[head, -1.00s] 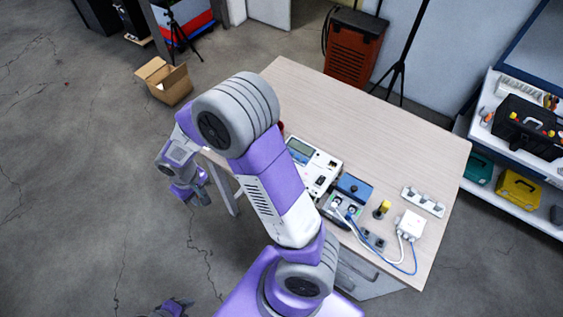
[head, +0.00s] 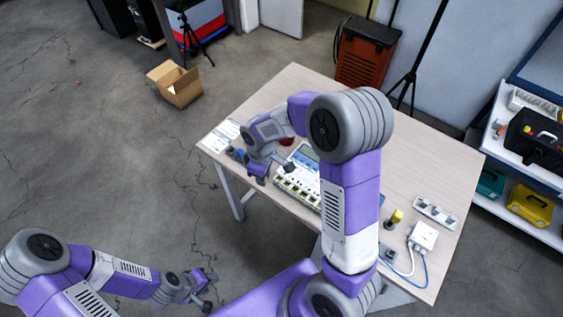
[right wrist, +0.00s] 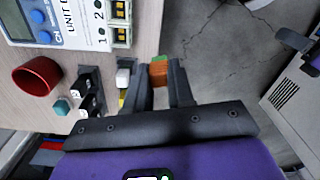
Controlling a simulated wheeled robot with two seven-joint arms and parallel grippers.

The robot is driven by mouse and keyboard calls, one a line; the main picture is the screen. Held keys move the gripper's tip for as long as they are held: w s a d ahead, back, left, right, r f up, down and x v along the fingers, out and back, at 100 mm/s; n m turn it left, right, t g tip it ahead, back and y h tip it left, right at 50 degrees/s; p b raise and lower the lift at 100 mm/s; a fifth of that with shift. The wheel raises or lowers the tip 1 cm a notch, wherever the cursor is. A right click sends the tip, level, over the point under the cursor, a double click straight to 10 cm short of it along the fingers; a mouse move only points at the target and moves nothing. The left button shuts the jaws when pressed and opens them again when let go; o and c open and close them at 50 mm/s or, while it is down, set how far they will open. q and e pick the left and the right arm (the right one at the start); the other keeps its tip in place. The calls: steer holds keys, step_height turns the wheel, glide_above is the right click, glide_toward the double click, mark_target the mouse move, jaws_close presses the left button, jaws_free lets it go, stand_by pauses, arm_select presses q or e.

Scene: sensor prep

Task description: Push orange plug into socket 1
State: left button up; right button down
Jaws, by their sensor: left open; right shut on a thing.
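The orange plug (right wrist: 158,74), with a green part at its far end, is between the fingers of my right gripper (right wrist: 159,88), which is shut on it. In the right wrist view the plug is apart from the sockets. Socket 1 (right wrist: 121,36) is in a row on the white unit (right wrist: 75,22), up and left of the plug, with the figure 1 beside it. In the head view the unit (head: 299,190) is partly hidden by my right arm. My left gripper (head: 210,289) is open and empty, low and left of the table.
The wooden table (head: 410,165) carries a red cup (right wrist: 36,76), a teal piece (right wrist: 62,107) and black parts near the right gripper. A white box (head: 424,236) with cables and a power strip (head: 436,213) are at its right. A cardboard box (head: 176,84) stands on the floor.

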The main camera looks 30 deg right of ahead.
steer(key=d+n+b, duration=0.2)
steer(key=n, duration=0.3)
steer(key=d+f+n+b, duration=0.1)
steer(key=d+n+b, duration=0.1)
steer(key=n, duration=0.2)
steer(key=w+d+f+n+b, duration=0.1)
steer(key=d+n+b, duration=0.1)
steer(key=n, duration=0.3)
steer(key=shift+n, duration=0.3)
steer(key=shift+r, duration=0.15)
steer(key=shift+f, duration=0.55)
stand_by(0.4)
stand_by(0.6)
steer(key=shift+s+f, duration=0.1)
steer(key=shift+f, duration=0.65)
stand_by(2.3)
